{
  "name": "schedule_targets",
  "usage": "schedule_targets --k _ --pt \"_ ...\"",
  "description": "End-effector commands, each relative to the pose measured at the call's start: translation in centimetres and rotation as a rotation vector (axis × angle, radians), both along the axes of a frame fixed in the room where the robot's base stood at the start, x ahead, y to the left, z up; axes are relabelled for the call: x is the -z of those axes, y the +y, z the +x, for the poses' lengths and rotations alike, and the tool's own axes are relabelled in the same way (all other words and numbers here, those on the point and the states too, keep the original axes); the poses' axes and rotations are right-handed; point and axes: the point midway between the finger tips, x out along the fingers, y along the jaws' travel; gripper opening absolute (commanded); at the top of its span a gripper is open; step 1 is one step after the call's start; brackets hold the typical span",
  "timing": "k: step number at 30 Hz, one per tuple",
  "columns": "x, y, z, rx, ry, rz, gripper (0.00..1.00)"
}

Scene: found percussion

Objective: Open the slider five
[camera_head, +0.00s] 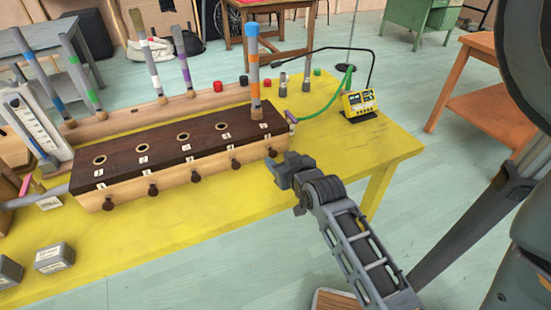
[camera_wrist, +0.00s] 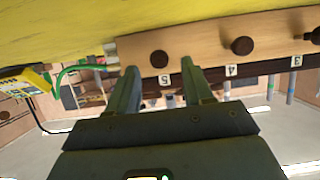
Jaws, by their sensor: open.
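A long wooden box (camera_head: 150,172) with a dark top and a row of dark round knobs along its front stands on the yellow table. The slider five knob (camera_head: 271,152) is the rightmost one, close to my gripper (camera_head: 282,173). In the wrist view, which is upside down, the slider five knob (camera_wrist: 159,58) shows in line with the gap between my fingertips (camera_wrist: 161,72), with the label 5 beside it. My gripper is open and empty. I see no clear contact with the knob. A banded tube (camera_head: 254,70) stands upright at the box's right end.
The slider four knob (camera_wrist: 242,46) is beside the fingers in the wrist view. A yellow meter (camera_head: 360,102) and green cable (camera_head: 318,108) lie to the box's right. Small metal blocks (camera_head: 54,257) sit at the table's front left. The table's front right is clear.

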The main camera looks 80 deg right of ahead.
Motion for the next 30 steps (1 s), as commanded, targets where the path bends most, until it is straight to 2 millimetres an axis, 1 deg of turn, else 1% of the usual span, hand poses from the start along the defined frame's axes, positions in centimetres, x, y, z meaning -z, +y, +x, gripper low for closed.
schedule_targets --k 1,6,17,30 --pt "0.2 -0.6 0.5 0.001 -0.001 0.0 0.51" --pt "0.9 -1.6 1.4 0.0 -0.001 0.001 0.51" --pt "1.0 -1.9 1.6 -0.001 0.0 0.0 0.5" --pt "1.0 -1.9 1.6 -0.001 0.0 0.0 0.08"
